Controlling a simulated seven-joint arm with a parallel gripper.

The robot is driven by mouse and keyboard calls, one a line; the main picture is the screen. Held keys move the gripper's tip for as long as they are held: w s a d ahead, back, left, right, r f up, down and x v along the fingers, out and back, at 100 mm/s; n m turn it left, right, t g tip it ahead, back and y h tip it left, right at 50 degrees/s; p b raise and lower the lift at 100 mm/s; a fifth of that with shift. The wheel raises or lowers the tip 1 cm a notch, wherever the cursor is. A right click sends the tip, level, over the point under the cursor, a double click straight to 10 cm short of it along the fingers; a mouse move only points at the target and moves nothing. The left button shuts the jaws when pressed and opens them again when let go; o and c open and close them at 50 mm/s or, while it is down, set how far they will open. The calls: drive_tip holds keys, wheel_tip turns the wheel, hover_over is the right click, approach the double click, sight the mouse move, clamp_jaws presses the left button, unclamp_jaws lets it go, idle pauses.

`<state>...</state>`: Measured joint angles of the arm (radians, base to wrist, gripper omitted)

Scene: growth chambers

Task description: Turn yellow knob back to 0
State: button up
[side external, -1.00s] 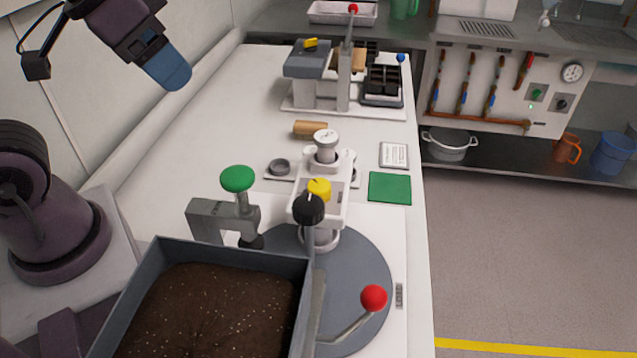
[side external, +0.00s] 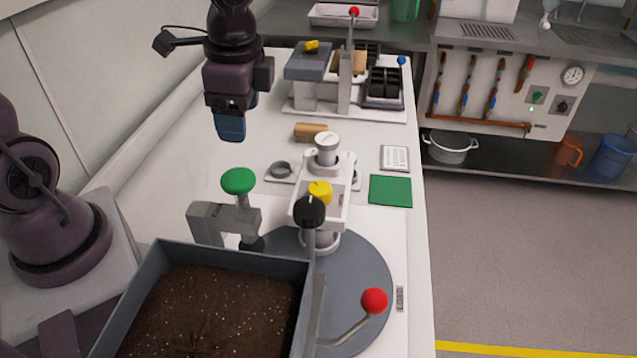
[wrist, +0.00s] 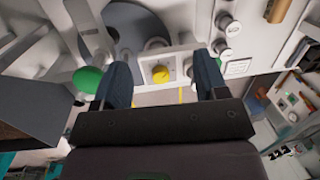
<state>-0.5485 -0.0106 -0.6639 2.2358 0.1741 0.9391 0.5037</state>
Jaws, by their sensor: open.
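The yellow knob (side external: 320,191) sits on the white device (side external: 334,208) in the middle of the bench, partly behind a black ball-topped lever. My gripper (side external: 231,130) is in the air above the bench, behind and left of the knob, pointing down. In the wrist view my gripper (wrist: 165,80) has its two blue fingers wide apart, with nothing between them. The knob's scale is too small to read.
A green knob (side external: 238,181) on a grey clamp stands left of the device. A black ball (side external: 309,210) and a red ball lever (side external: 374,300) stand in front. A soil tray (side external: 170,252) fills the near left. A wooden cylinder (side external: 310,132) lies behind. The bench's left side is clear.

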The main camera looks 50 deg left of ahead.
sight(319, 188)
drive_tip(key=w+d+m+h, duration=0.2)
drive_tip(key=w+d+m, duration=0.5)
drive_tip(key=m, duration=1.4)
drive_tip(key=f, duration=0.8)
drive_tip(key=d+f, duration=0.1)
drive_tip(key=f, duration=0.3)
drive_tip(key=shift+w+f, duration=0.15)
drive_tip(key=shift+w, duration=0.25)
drive_tip(key=c, duration=0.9)
